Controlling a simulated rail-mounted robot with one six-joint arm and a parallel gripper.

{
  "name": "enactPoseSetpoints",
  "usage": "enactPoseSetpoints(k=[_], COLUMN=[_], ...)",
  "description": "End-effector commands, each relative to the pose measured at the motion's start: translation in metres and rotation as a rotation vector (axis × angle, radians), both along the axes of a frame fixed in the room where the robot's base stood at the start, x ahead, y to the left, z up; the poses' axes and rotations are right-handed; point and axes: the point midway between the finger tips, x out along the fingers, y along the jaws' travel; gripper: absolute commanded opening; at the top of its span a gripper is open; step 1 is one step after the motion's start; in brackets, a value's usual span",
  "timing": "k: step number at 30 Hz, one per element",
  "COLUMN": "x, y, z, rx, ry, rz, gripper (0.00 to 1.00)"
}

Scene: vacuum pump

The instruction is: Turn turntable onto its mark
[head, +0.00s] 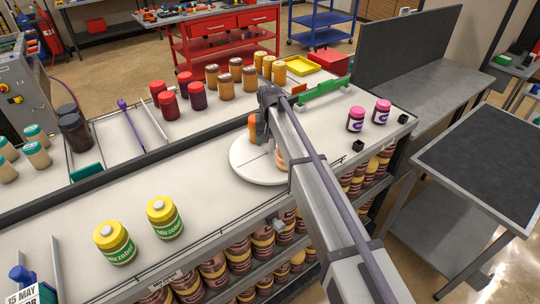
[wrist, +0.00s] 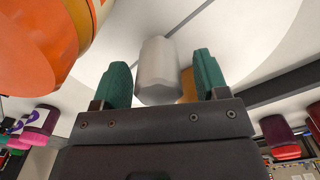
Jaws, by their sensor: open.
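The white turntable (head: 250,166) is a round disc on the long counter, partly hidden behind my arm. An orange jar (head: 254,124) stands on it, and another jar (head: 281,158) shows beside my arm. In the wrist view, a grey upright peg (wrist: 157,68) rises from the white disc (wrist: 243,40). My gripper (wrist: 162,78) is open, its two green fingertips on either side of the peg with gaps showing. A large orange jar (wrist: 40,45) is close at upper left, and a small yellowish piece (wrist: 187,86) shows behind the peg. I cannot make out the mark.
Two yellow jars (head: 165,218) stand left of the turntable on the counter. Two pink-lidded jars (head: 356,119) stand to its right. A green bracket (head: 323,90) and several red and orange-brown jars (head: 226,86) are behind it. The counter is clear between turntable and yellow jars.

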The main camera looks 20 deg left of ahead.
Motion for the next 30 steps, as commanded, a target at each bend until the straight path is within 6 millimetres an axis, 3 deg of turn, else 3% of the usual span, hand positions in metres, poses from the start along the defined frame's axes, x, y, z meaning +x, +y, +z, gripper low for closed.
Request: enactPoseSetpoints(k=[1,3,11,30], x=[0.0001,0.0001,0.0001,0.0], y=[-0.0002,-0.0002,-0.0003,-0.0003], z=[-0.0164,-0.0202,-0.0174,-0.0175], rx=[0.0,0.0,0.0,0.0], ry=[0.0,0.0,0.0,0.0], rz=[0.0,0.0,0.0,0.0], gripper=[0.67,0.67,0.67,0.06])
